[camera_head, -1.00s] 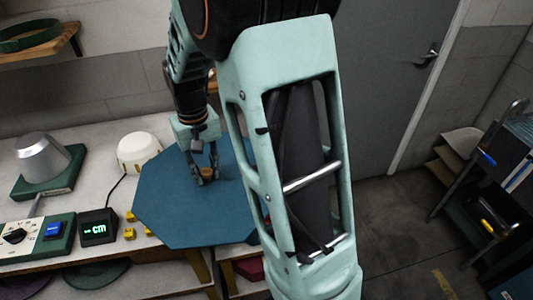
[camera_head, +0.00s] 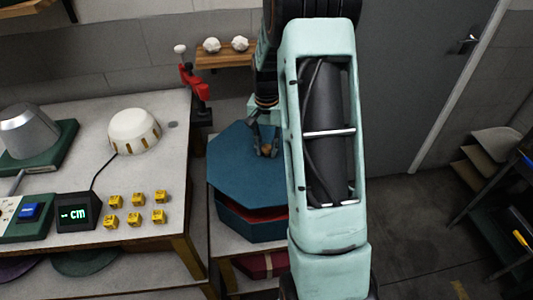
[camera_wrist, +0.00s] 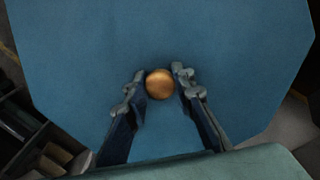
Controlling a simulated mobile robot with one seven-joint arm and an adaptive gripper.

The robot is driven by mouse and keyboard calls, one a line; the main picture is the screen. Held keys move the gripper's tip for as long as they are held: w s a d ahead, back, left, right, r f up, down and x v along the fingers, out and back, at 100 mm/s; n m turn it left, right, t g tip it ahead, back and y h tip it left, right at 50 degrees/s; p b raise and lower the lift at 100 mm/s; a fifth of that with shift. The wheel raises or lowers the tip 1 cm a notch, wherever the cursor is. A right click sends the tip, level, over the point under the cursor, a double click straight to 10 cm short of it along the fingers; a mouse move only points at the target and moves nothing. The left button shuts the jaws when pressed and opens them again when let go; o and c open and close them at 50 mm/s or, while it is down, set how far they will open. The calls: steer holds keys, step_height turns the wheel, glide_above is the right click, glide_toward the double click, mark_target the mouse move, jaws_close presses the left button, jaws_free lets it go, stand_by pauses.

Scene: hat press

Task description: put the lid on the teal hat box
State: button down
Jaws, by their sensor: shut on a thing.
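The lid (camera_head: 238,168) is a teal-blue octagonal plate with a small round wooden knob (camera_wrist: 160,84) at its middle. My gripper (camera_head: 266,150) is shut on the knob, one finger on each side of it. The teal hat box (camera_head: 240,222) stands below the lid on a lower stand, with a red lining (camera_head: 262,213) showing at its right. The lid is over the box and looks tilted or offset, with a gap on the right side. My arm hides the right part of the lid and box.
A workbench (camera_head: 175,215) at the left carries a white domed block (camera_head: 134,130), several yellow cubes (camera_head: 136,200) and a display unit (camera_head: 76,213). A red clamp-like tool (camera_head: 195,82) stands at its far right corner. A wall shelf (camera_head: 225,60) holds two white knobbly balls.

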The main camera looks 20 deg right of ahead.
steer(key=shift+f+b, duration=2.7)
steer(key=shift+f, duration=1.5)
steer(key=shift+f, duration=0.3)
steer(key=c, duration=1.6)
jaws_free()
